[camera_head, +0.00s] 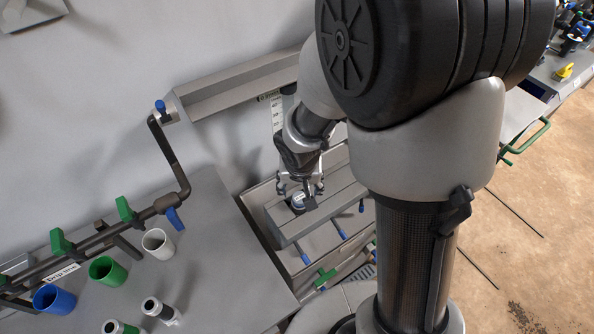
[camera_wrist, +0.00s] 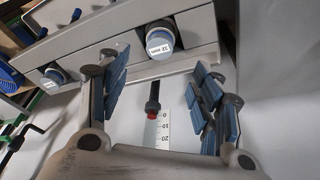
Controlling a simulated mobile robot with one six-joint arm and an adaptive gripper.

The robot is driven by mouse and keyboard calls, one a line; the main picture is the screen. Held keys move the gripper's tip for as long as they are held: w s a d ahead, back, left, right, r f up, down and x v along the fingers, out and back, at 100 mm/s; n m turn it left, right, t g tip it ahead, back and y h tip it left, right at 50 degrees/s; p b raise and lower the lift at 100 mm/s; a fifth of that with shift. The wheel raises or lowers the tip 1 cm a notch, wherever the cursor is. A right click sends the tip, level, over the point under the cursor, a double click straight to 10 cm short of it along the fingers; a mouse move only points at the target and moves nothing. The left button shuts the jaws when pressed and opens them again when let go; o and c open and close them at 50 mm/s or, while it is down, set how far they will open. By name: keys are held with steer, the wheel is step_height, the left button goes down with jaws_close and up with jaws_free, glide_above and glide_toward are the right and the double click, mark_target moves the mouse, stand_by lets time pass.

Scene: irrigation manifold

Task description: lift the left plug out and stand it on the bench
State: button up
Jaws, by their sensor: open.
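A dark plug with a blue and white cap (camera_head: 298,202) sits in the top of the grey manifold block (camera_head: 333,212) in the head view, at its left part. In the wrist view, a plug labelled "32 mm" (camera_wrist: 160,42) sits in the block, and a second blue-capped plug (camera_wrist: 55,76) sits further left. The wrist view appears turned around, so its right-hand plug seems to be the left one. My gripper (camera_head: 302,190) is open and empty above the left plug. Both padded fingers also show in the wrist view (camera_wrist: 163,90), apart from the plugs.
Blue-handled valves (camera_head: 338,228) stick out from the block's front. A bench (camera_head: 215,270) with free room lies to the left. On it stand a white cup (camera_head: 157,243), green cup (camera_head: 107,270), blue cup (camera_head: 53,298) and loose fittings (camera_head: 160,311). A scale strip (camera_wrist: 158,135) hangs behind.

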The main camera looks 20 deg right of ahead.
mark_target(300, 198)
steer(key=b+x, duration=0.4)
steer(key=x, duration=0.6)
steer(key=shift+w+b, duration=0.1)
steer(key=shift+b, duration=0.25)
steer(key=shift+c, duration=0.5)
steer(key=c, duration=1.2)
steer(key=shift+r, duration=0.1)
steer(key=shift+r, duration=0.2)
steer(key=shift+r+p, duration=2.45)
steer(key=shift+r, duration=0.2)
steer(key=shift+r, duration=0.2)
steer(key=shift+r+p, duration=1.2)
steer(key=shift+r, duration=0.25)
